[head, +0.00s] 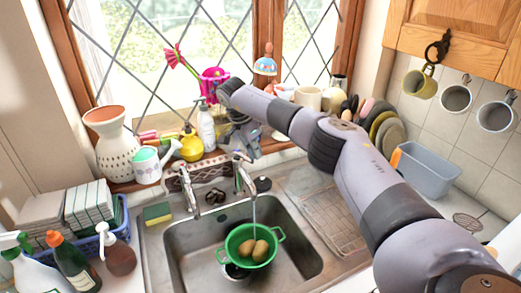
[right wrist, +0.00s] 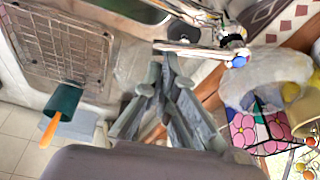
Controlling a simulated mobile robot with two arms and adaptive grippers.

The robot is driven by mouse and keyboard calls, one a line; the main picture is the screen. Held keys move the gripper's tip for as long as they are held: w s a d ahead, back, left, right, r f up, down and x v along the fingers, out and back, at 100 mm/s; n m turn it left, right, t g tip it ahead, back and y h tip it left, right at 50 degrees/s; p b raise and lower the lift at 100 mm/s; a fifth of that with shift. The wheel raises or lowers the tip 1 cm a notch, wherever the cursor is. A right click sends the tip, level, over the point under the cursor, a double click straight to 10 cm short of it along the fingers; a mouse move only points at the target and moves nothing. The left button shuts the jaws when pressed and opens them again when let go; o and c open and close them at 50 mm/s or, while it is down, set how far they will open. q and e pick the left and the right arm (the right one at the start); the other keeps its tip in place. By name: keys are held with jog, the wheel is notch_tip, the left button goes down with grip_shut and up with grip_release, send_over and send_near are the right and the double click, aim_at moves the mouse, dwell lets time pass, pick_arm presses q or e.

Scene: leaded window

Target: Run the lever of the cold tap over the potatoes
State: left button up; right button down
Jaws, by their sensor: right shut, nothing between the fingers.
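Two potatoes (head: 253,249) lie in a green colander (head: 233,238) in the steel sink. The right-hand tap (head: 241,176) stands behind it, and a thin stream of water falls from its spout toward the potatoes. In the right wrist view this tap (right wrist: 190,48) has a blue mark (right wrist: 239,61), the cold tap's. Another tap (head: 187,183) stands to its left. My right gripper (head: 248,152) is shut and empty, just behind and above the cold tap. Its fingertips (right wrist: 168,58) are close to the tap; I cannot tell whether they touch. My left gripper is out of view.
The sill behind holds a white vase (head: 113,150), a watering can (head: 147,163), a yellow bottle (head: 190,147) and a white bottle (head: 206,128). A sponge (head: 157,213) lies left of the taps. A grey basin (head: 428,166) and the drainer (head: 333,222) are at right.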

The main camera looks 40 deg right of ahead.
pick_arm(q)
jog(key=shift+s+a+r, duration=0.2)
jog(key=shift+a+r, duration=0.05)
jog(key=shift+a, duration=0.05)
pick_arm(e)
jog(key=shift+s+a+m, duration=0.15)
jog(key=shift+a+m, duration=0.35)
jog(key=shift+a, duration=0.3)
pick_arm(q)
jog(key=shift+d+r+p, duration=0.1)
jog(key=shift+p, duration=0.25)
pick_arm(e)
jog(key=shift+s+d, duration=0.1)
jog(key=shift+d, duration=0.05)
